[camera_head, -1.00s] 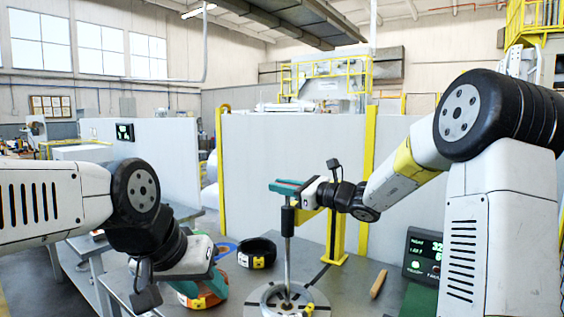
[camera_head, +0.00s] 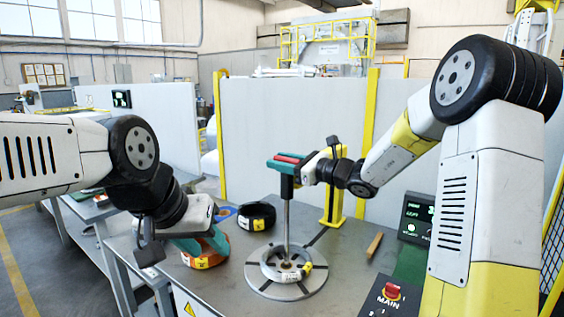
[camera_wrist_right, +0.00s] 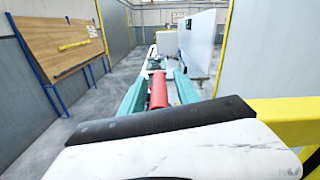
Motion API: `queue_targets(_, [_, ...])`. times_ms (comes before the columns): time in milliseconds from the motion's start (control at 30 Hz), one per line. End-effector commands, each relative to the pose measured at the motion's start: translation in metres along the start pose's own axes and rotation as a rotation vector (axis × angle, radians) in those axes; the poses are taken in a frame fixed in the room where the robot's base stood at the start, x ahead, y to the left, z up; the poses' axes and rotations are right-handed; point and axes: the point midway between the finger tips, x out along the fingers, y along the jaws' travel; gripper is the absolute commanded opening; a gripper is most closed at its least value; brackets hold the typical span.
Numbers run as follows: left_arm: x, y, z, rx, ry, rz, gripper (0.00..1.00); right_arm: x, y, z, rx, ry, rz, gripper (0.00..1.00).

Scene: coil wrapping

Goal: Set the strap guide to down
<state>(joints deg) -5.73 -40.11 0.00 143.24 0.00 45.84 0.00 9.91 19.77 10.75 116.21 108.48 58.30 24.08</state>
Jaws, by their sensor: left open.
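The strap guide appears to be the upright steel post (camera_head: 287,222) with a black sleeve (camera_head: 286,187) near its top, standing at the round turntable (camera_head: 258,284). A red cylinder lies at the post's top and also shows in the right wrist view (camera_wrist_right: 158,90). My right gripper (camera_head: 286,161) is at the post's top, with its teal fingers on either side of the red cylinder. I cannot tell whether they press on it. My left gripper (camera_head: 212,243) is open, low at the orange coil (camera_head: 205,258), partly covering it.
A black coil (camera_head: 257,217) lies behind the orange one. A yellow stand (camera_head: 335,200) rises right of the post. A wooden-coloured bar (camera_head: 375,245) lies on the table. A control box with a red button (camera_head: 392,291) and a display (camera_head: 417,211) are at the right.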

Motion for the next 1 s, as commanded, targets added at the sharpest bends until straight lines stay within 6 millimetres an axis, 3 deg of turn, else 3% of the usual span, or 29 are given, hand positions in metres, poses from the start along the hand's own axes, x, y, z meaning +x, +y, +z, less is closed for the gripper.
queue_targets(167, [0.0,0.0,0.0,0.0,0.0,0.0,0.41,-0.005,0.0,0.001,-0.002,-0.001,-0.001,0.38])
queue_targets(600, [0.0,0.0,0.0,0.0,0.0,0.0,0.41,-0.071,-0.001,0.0,0.0,0.001,-0.002,0.38])
queue_targets(1000, [0.0,0.0,0.0,0.0,0.0,0.0,0.41,-0.078,0.0,0.0,0.0,0.0,0.0,0.38])
